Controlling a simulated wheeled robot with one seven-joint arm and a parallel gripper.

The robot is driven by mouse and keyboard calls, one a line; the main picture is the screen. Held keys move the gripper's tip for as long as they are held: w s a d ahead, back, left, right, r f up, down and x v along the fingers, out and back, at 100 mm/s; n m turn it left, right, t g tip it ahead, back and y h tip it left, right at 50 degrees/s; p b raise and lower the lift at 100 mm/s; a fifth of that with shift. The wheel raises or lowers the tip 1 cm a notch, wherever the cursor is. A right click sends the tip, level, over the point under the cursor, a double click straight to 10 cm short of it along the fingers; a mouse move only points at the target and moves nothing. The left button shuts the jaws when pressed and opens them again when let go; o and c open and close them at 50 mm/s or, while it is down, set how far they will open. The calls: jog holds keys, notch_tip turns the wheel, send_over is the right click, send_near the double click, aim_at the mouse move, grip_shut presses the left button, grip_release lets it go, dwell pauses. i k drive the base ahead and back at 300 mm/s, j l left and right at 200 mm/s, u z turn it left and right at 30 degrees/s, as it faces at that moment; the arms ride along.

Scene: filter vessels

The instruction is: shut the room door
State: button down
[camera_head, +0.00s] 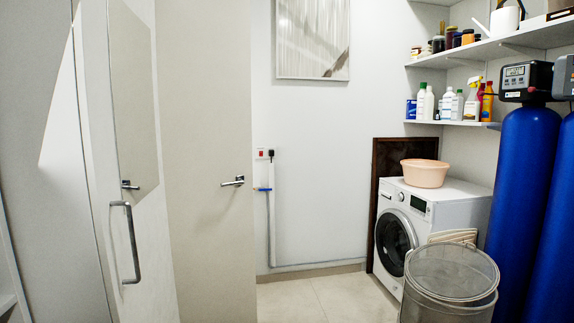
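A plain beige door leaf (212,90) stands upright left of centre, with its free edge facing right. It appears to stand open into the room; its hinges and frame are not clear. A metal lever handle (232,181) sits near that free edge at mid height. My gripper is not in view, and nothing is seen touching the door.
Left of the door is a pale panel with a vertical bar handle (133,243). A wire basket (452,280) stands before a washing machine (425,215) at right, beside blue tanks (520,200). Bare tiled floor (320,298) lies between door and washer.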

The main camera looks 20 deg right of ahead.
aim_at(203, 49)
jog(key=i+l+z, duration=0.1)
jog(key=i+z, duration=0.3)
jog(key=i, duration=1.5)
jog(key=i+l+u, duration=0.2)
jog(key=i, duration=0.25)
jog(key=i+u, duration=0.2)
jog(key=i, duration=0.25)
jog(key=i+l+u, duration=0.25)
jog(key=i, duration=0.15)
